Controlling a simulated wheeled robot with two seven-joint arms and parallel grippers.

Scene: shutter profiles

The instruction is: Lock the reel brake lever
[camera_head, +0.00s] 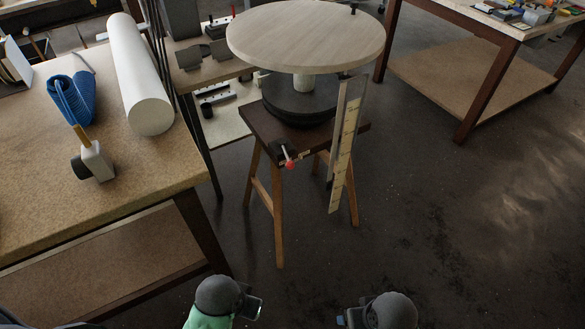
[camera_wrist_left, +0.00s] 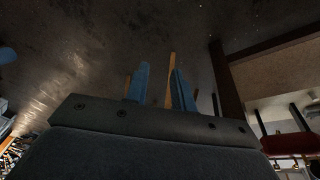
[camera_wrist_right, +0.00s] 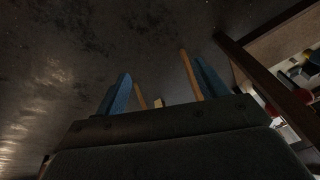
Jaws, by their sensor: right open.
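The reel (camera_head: 305,38) has a round pale wooden disc on a dark hub, mounted on a dark wooden stool (camera_head: 262,135). The brake lever (camera_head: 287,156) is a short rod with a red knob at the stool's front edge, tilted downward. My left arm and my right arm show at the bottom edge in the head view, well short of the stool. My left gripper (camera_wrist_left: 160,85) shows two blue fingers apart with nothing between them but background. My right gripper (camera_wrist_right: 160,95) also has its blue fingers apart and is empty.
A marked strip (camera_head: 345,145) leans upright at the stool's right. Another table (camera_head: 480,25) stands back right. The floor (camera_head: 430,210) at right is clear.

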